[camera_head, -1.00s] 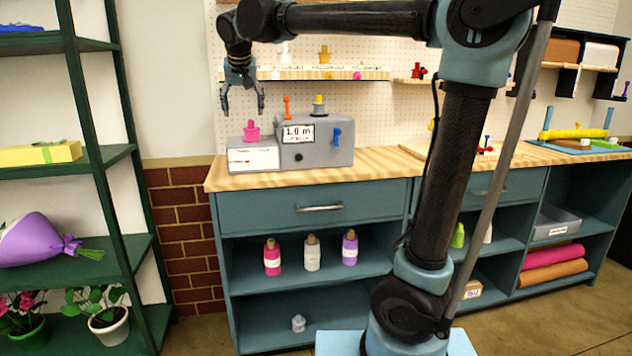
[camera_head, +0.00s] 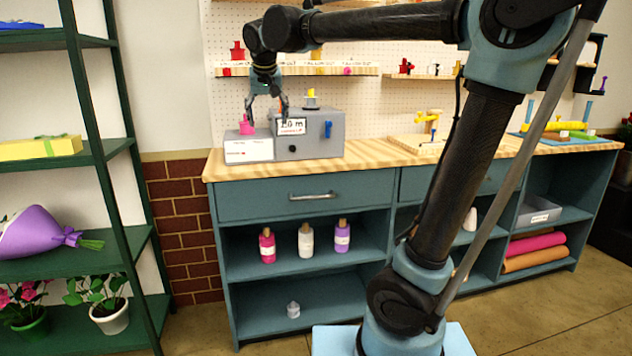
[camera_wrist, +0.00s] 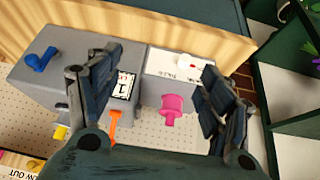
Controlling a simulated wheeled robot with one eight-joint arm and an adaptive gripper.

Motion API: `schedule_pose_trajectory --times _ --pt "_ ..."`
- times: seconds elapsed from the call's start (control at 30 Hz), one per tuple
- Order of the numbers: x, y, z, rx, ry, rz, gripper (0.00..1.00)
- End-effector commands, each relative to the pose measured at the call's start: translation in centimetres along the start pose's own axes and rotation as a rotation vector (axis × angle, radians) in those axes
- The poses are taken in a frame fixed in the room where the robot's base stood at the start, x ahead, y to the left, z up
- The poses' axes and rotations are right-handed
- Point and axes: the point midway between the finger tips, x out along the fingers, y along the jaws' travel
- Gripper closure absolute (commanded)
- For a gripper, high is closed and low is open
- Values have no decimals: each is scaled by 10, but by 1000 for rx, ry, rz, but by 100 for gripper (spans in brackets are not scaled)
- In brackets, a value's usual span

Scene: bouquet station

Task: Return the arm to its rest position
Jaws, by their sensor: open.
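My arm (camera_head: 380,22) reaches across the upper part of the head view, bent, with the gripper hanging down at its left end. My gripper (camera_head: 267,112) is open and empty, in front of or above the grey box (camera_head: 335,148) on the bench. In the wrist view my gripper (camera_wrist: 150,85) shows its two fingers well apart, with nothing between them in contact. An orange handle (camera_wrist: 115,125) and a pink piece (camera_wrist: 172,106) show beyond the fingers. The pink piece (camera_head: 246,126) stands left of the gripper in the head view.
The wooden benchtop (camera_head: 375,160) holds the grey box with a blue lever (camera_head: 328,129). A wooden stand with a yellow piece (camera_head: 427,116) is farther right. Pegboard shelves (camera_head: 340,71) lie behind the arm. A green shelf rack (camera_head: 95,160) stands at the left.

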Motion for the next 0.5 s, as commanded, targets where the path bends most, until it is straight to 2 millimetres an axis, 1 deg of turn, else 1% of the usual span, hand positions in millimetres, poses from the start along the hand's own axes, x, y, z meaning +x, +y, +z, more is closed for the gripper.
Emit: schedule_pose_trajectory --times 0.03,0.07,0.17,0.2,0.27,0.3,0.37,0.4,0.47,0.5 --pt "4 16 8 9 -9 9 27" --pt "6 24 13 11 -16 13 27" --pt "17 60 35 24 -40 30 27" --pt "22 76 47 31 -53 37 27" --pt "29 101 67 40 -73 48 27" --pt "34 117 81 47 -87 54 27" --pt "42 139 103 56 -106 62 27" --pt "47 152 119 63 -119 66 27" --pt "54 172 142 72 -139 73 27" --pt "59 184 159 80 -152 75 27"
